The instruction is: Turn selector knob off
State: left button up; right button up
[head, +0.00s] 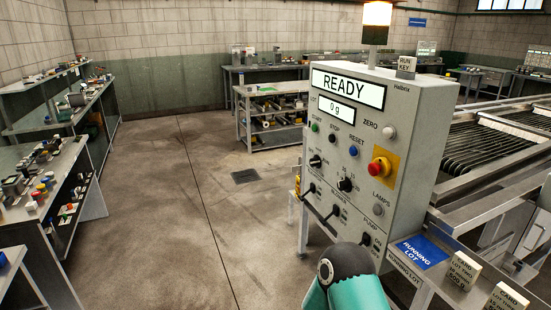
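A grey control panel (398,123) stands right of centre. It has a black selector knob (345,184) with small numbers around it, and another black knob (315,161) to its upper left. Below them is a row of smaller black switches, including one by the PUMP label (366,240). The labels around the knobs are too small to read surely, so I cannot tell which knob is the selector meant or its exact setting. A teal arm link of mine with a dark joint shows at the bottom, in front of the panel. Neither gripper is in view.
The display (347,88) reads READY. A red emergency button (380,166) on a yellow plate and a blue RESET button (353,151) sit nearby. A dark bar (320,216) projects before the panel's lower part. A roller conveyor (480,150) stands right; open floor lies left.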

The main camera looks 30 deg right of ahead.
aim_at(316, 161)
jog(key=u, duration=0.25)
jog(key=i, duration=1.15)
jog(key=z, duration=0.45)
jog(key=i, duration=0.85)
jog(key=z, duration=0.65)
jog(key=k, duration=0.8)
jog(key=z, duration=0.25)
jog(key=i, duration=0.8)
jog(key=u, duration=0.1)
